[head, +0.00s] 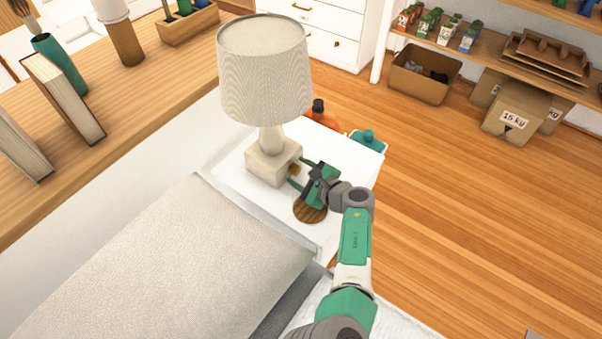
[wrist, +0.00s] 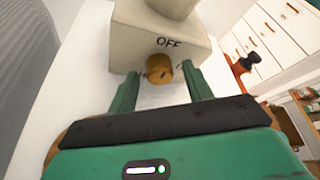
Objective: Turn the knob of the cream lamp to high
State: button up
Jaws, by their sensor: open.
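The cream lamp (head: 266,80) stands upright on a white bedside table, with a pale fabric shade and a square base. In the wrist view the lamp base (wrist: 150,35) shows the word OFF above a round brass knob (wrist: 159,68). The knob has a dark mark on its face; other lettering beside it is partly hidden. The knob also shows in the head view (head: 294,169). My gripper (wrist: 159,88) is open, its green fingers on either side of the knob. I cannot tell whether they touch it. In the head view my gripper (head: 299,174) is at the base's right side.
The white bedside table (head: 228,181) also holds a round wooden coaster (head: 309,210) under my gripper. A bed pillow (head: 170,270) is at front left.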

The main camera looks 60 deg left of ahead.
jog(key=c, duration=1)
jog(key=shift+o, duration=0.2)
jog(key=m+g+h, duration=0.1)
jog(key=m, duration=0.2)
jog(key=shift+w+g, duration=0.1)
jog(key=shift+g, duration=0.3)
jog(key=o, duration=1)
jog(key=shift+c, duration=0.2)
jog(key=p+v, duration=0.1)
jog(key=v, duration=0.2)
jog(key=p+v, duration=0.1)
jog(key=v, duration=0.2)
jog(key=shift+w+d+r+p, duration=0.2)
jog(key=shift+d+r+p, duration=0.05)
jog(key=shift+r+p, duration=0.15)
jog(key=shift+w+d+r, duration=0.1)
jog(key=shift+w+d, duration=0.05)
jog(key=shift+d, duration=0.3)
